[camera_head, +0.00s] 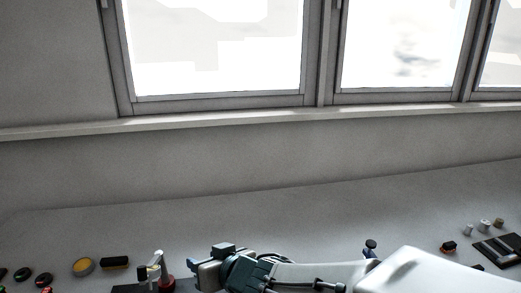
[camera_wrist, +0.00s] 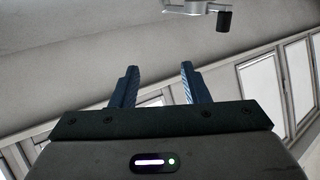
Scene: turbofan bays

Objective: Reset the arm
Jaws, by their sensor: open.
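My gripper (camera_wrist: 159,78) shows in the wrist view with its two blue ribbed fingers apart and nothing between them. Behind the fingers are pale wall and ceiling surfaces, with tilted windows (camera_wrist: 268,90) at the right. In the head view my arm (camera_head: 310,272) reaches in from the lower right, low in the picture, over the light grey surface.
Along the bottom of the head view lie a yellow-topped round item (camera_head: 83,267), a dark block (camera_head: 115,262) and a red-based item (camera_head: 166,283). At the right are small pale cylinders (camera_head: 484,225) and a dark tray (camera_head: 497,250). A wall with windows (camera_head: 215,50) stands behind.

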